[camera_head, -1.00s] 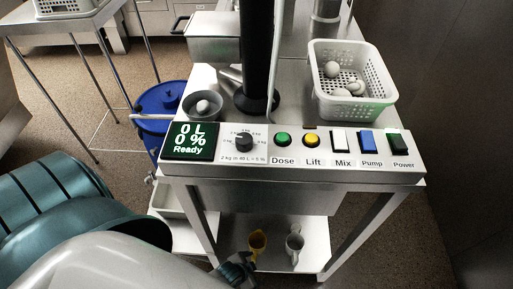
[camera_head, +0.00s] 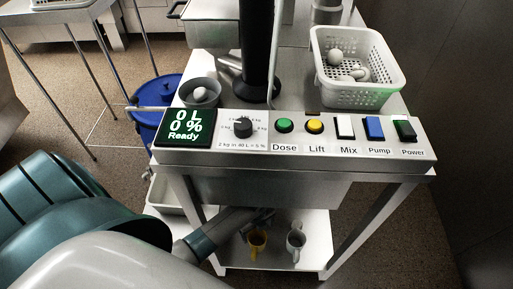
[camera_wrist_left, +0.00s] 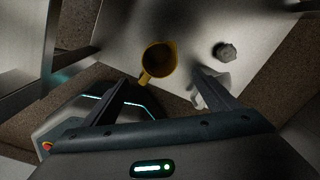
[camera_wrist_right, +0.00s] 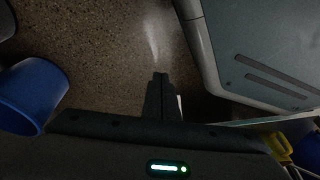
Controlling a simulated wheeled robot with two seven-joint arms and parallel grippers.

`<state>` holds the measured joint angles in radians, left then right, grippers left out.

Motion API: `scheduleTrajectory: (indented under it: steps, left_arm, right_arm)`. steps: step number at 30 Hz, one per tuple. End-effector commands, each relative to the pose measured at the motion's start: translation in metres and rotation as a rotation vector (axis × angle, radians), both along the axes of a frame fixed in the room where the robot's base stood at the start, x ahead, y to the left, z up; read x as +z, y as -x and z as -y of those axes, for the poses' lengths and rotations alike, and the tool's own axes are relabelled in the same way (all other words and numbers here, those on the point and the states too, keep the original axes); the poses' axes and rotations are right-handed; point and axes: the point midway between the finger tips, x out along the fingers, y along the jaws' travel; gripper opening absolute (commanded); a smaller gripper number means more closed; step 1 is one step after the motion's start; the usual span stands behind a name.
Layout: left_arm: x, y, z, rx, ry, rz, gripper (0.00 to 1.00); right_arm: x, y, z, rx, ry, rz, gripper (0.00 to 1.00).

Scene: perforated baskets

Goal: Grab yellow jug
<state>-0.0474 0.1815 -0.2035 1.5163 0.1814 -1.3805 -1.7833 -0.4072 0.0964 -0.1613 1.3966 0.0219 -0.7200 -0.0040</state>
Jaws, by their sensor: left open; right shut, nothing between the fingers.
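The yellow jug (camera_head: 257,242) stands on the lower shelf of the steel cart. In the left wrist view the yellow jug (camera_wrist_left: 160,58) shows from above, its handle pointing toward my gripper. No contact is visible. My right gripper (camera_wrist_right: 160,76) is shut and empty above the brown floor, away from the jug.
A pale grey jug (camera_head: 296,241) stands right of the yellow one, close to a left finger. The cart's control panel (camera_head: 300,143) overhangs the shelf (camera_head: 318,225). A cart leg (camera_head: 196,215) stands at left. A blue bucket (camera_wrist_right: 32,95) shows in the right wrist view.

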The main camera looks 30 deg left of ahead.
Motion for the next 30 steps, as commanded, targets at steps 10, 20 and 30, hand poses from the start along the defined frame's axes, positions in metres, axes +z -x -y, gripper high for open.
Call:
scheduleTrajectory:
  steps: [10, 20, 30]
  left_arm:
    - [0.001, 0.000, 0.000, -0.009, -0.001, -0.002, 0.81]
    - [-0.028, -0.001, 0.000, -0.006, -0.001, -0.003, 0.81]
    - [-0.066, -0.004, 0.001, -0.007, -0.001, -0.001, 0.81]
  right_arm:
    - [0.000, 0.000, 0.001, 0.000, 0.000, -0.002, 0.00]
    - [-0.002, 0.001, 0.002, -0.002, 0.006, -0.024, 0.00]
    - [0.021, -0.006, 0.000, -0.001, 0.006, -0.028, 0.00]
